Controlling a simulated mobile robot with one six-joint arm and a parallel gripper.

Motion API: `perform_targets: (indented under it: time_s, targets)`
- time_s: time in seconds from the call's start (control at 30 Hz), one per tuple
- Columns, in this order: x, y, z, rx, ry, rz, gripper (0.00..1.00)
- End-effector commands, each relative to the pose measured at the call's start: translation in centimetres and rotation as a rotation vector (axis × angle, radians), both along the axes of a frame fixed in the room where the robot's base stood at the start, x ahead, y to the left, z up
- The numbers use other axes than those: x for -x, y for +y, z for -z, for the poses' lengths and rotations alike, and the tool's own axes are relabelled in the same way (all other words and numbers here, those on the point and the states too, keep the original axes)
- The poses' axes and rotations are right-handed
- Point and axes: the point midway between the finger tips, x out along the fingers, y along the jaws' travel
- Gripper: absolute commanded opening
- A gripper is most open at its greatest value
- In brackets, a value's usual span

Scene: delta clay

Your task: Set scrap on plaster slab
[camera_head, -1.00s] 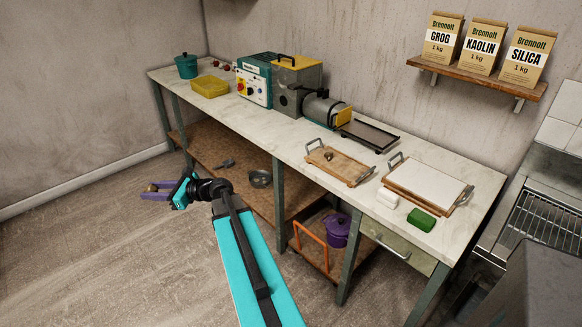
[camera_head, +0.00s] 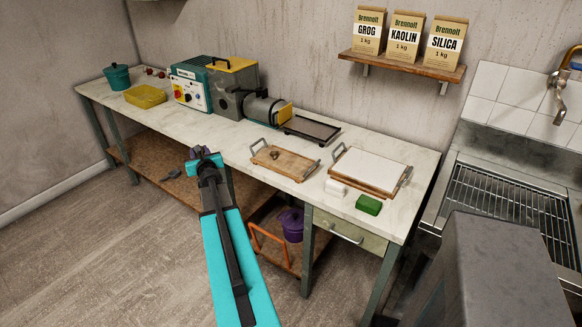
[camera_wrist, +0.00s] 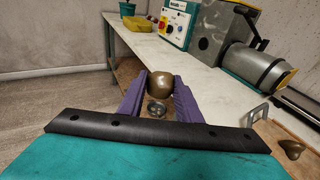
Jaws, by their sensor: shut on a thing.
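In the wrist view the purple fingers of my gripper (camera_wrist: 152,95) are shut on a rounded brown lump of scrap (camera_wrist: 161,83). The white plaster slab (camera_head: 368,168) lies flat in a wooden tray with metal handles (camera_head: 364,188) at the right of the bench, well to the right of my gripper. Its top looks bare. A smaller brown lump (camera_head: 274,155) sits on a wooden board (camera_head: 290,168), also seen in the wrist view (camera_wrist: 291,149).
A white block (camera_head: 335,187) and a green block (camera_head: 368,205) sit at the bench's front edge before the slab. A dark tray (camera_head: 312,130) and machines (camera_head: 235,88) stand behind. A purple pot (camera_head: 291,225) is on the lower shelf.

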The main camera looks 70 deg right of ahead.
Motion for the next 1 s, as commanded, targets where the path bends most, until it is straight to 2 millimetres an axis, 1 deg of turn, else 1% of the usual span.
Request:
perform_targets:
  time_s: [0.03, 0.1, 0.17, 0.2, 0.27, 0.3, 0.37, 0.47, 0.5, 0.57, 0.6, 0.67, 0.7, 0.8, 0.9, 1.0]
  targets:
    - [1.4, -1.7, -0.1, 0.001, -0.001, 0.057, 0.08]
    - [3.5, -3.9, -0.2, 0.002, -0.004, 0.137, 0.08]
    - [5.4, -5.6, -0.2, 0.000, -0.003, 0.207, 0.08]
    - [6.8, -6.7, -0.2, -0.001, -0.004, 0.254, 0.08]
    - [8.8, -8.2, -0.2, 0.000, -0.007, 0.324, 0.08]
    - [10.2, -9.2, -0.3, 0.001, -0.007, 0.370, 0.08]
    - [12.3, -10.6, -0.3, 0.001, -0.009, 0.440, 0.08]
    - [16.1, -12.7, -0.4, 0.002, -0.014, 0.560, 0.08]
    - [17.6, -13.4, -0.5, 0.003, -0.015, 0.607, 0.08]
    - [20.0, -14.4, -0.5, 0.004, -0.017, 0.678, 0.08]
    - [21.6, -15.0, -0.6, 0.005, -0.019, 0.727, 0.08]
    - [23.8, -15.7, -0.6, 0.006, -0.021, 0.795, 0.08]
    - [25.3, -16.1, -0.7, 0.008, -0.022, 0.840, 0.08]
    - [28.4, -16.8, -0.7, 0.012, -0.023, 0.932, 0.08]
    - [30.6, -17.1, -0.8, 0.015, -0.025, 0.998, 0.08]
    - [31.8, -17.2, -0.8, 0.016, -0.026, 1.034, 0.08]
